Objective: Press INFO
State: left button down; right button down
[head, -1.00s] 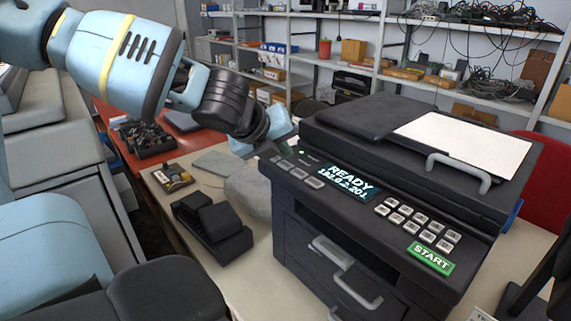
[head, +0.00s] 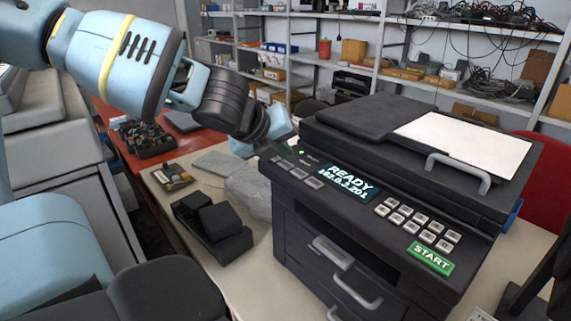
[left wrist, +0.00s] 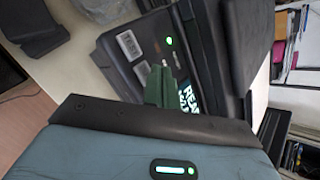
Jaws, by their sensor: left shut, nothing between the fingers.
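The black printer has a front panel with a row of grey buttons (head: 299,173) left of a lit display (head: 345,182) reading READY and a number line below. The lettering on these buttons is too small to read, so I cannot tell which is INFO. My left gripper (head: 272,140) is shut and empty beside the panel's left end. I cannot tell whether the fingertips touch anything. My right gripper is not in view.
A green START button (head: 430,258) and a keypad (head: 417,220) lie on the panel's right side. A black cartridge-like unit (head: 213,232) and a grey wrapped bag (head: 249,190) lie on the table left of the printer. Shelves stand behind.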

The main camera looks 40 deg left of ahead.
pick_arm(q)
jog(key=shift+f, duration=0.2)
jog(key=shift+f, duration=0.25)
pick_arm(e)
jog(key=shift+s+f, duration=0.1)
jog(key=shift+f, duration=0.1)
pick_arm(q)
jog(key=shift+f, duration=0.4)
dwell(0.4)
jog(key=shift+r, duration=0.1)
dwell(0.4)
jog(key=shift+r+p, duration=0.45)
jog(key=shift+r, duration=0.3)
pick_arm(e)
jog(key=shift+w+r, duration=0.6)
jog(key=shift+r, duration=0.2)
